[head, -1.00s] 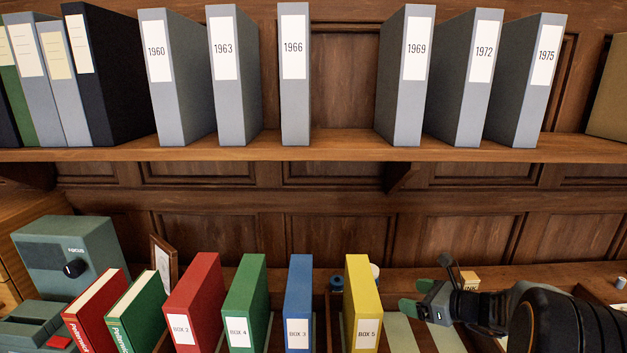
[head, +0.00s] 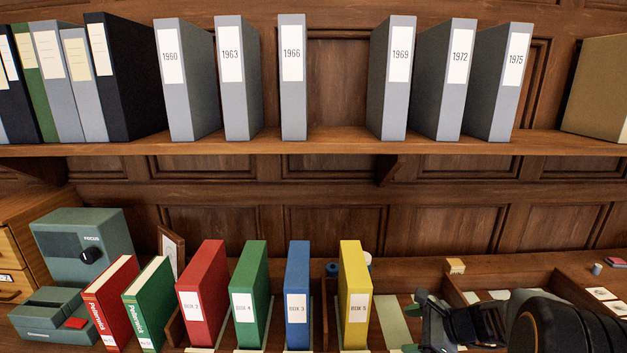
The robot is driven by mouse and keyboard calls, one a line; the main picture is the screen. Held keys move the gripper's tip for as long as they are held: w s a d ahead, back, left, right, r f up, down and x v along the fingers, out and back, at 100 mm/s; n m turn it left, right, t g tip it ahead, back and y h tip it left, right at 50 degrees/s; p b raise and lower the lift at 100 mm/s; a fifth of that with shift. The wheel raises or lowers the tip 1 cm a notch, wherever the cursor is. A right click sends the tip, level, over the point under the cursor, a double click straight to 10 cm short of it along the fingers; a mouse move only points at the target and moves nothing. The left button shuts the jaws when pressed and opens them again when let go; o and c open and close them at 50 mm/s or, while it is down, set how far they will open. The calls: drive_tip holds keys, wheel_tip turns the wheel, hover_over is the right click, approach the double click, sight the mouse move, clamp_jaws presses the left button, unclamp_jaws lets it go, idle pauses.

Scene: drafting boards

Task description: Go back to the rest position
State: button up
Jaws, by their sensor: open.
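My gripper (head: 418,322) is at the lower right, low over the desk and to the right of the yellow box. Its jaws are apart and I see nothing between them. Part of the gripper is hidden by my dark arm in the corner. The yellow box (head: 355,295), labelled BOX 5, stands upright on the desk, clear of my gripper. To its left stand the blue box (head: 298,295), the green box (head: 249,294) and the red box (head: 203,294), all upright.
Grey binders (head: 389,80) with year labels stand on the shelf (head: 330,143) above, with a gap between 1966 and 1969. Books (head: 148,305) and a green-grey device (head: 83,245) are at the left. A wooden tray (head: 553,292) lies beyond my arm.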

drive_tip(key=s+a+r+n+g+h, duration=0.1)
drive_tip(key=s+a+r+n+h, duration=0.2)
drive_tip(key=s+n, duration=0.4)
drive_tip(key=s+a+r+n+h, duration=0.3)
drive_tip(key=s+n+h, duration=0.2)
drive_tip(key=n, duration=0.8)
drive_tip(key=shift+s+a+r+g, duration=0.25)
drive_tip(key=shift+s+g, duration=0.15)
drive_tip(key=shift+s, duration=1)
